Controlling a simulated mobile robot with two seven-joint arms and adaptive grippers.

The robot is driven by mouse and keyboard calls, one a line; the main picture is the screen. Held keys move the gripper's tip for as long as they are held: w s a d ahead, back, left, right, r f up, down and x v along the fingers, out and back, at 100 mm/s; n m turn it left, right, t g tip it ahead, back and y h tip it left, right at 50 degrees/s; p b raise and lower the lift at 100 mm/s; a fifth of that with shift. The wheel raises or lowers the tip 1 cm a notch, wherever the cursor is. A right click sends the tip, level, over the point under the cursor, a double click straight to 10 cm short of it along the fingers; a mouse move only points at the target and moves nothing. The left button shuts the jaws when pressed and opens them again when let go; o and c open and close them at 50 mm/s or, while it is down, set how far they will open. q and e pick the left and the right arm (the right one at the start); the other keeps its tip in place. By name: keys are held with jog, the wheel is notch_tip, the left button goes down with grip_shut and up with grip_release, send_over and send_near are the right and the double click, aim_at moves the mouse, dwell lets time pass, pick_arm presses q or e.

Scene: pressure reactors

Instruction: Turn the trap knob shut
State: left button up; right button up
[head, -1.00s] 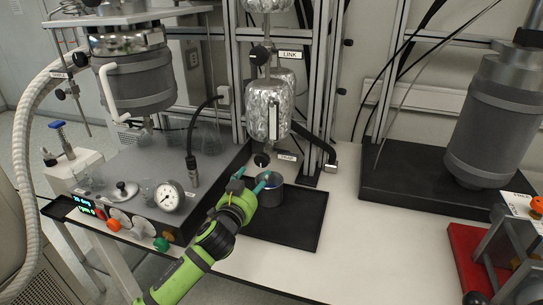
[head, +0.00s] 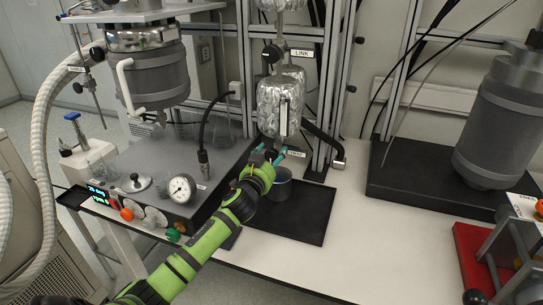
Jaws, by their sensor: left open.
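The small black trap knob (head: 270,153) sits under the foil-wrapped vessel (head: 280,106), with a small white label (head: 297,154) to its right. The label's text is too small to read. My left gripper (head: 269,156) comes up from the lower left on its green arm. Its teal fingertips are apart, in front of and beside the knob, and partly hide it. I cannot tell whether they touch it. My right gripper is not in view.
A grey cup (head: 281,186) stands on a black mat (head: 310,218) just below the gripper. A hose and metal frame (head: 325,110) stand behind.

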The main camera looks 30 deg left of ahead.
pick_arm(q)
jog(key=shift+c, duration=0.4)
jog(key=c, duration=1.1)
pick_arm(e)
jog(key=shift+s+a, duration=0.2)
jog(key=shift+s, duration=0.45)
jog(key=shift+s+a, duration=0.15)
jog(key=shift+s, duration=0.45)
